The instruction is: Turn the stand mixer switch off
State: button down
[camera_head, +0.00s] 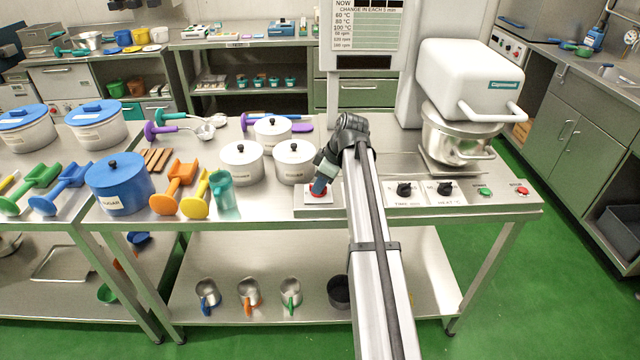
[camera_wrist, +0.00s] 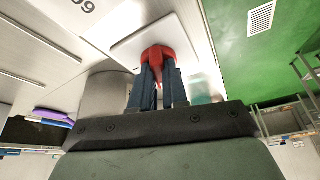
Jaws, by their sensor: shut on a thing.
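A red switch knob (camera_head: 317,194) sits on a white square plate at the left end of the steel control panel. It also shows in the wrist view as a red knob (camera_wrist: 158,54) on its white plate (camera_wrist: 178,34). My gripper (camera_head: 319,186) reaches down to it. In the wrist view, its two dark blue fingers (camera_wrist: 159,84) are shut on the red knob. The fingers hide part of the knob, and its setting is not readable. The white stand mixer (camera_head: 466,82) stands at the right rear, with a steel bowl (camera_head: 455,137) beneath its head.
Two black dials (camera_head: 404,189) (camera_head: 445,188), a green button (camera_head: 484,192) and a red button (camera_head: 522,191) lie to the right on the panel. White-lidded pots (camera_head: 294,161) and a teal mug (camera_head: 222,190) stand to the left. A sign board (camera_head: 362,30) rises behind my arm.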

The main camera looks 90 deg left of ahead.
jog(key=shift+n+h, duration=0.8)
jog(key=shift+n, duration=1.1)
jog(key=shift+f, duration=0.1)
jog(key=c, duration=1.1)
grip_release()
jog(key=shift+a, duration=0.1)
jog(key=shift+c, duration=0.2)
jog(key=v, duration=1.4)
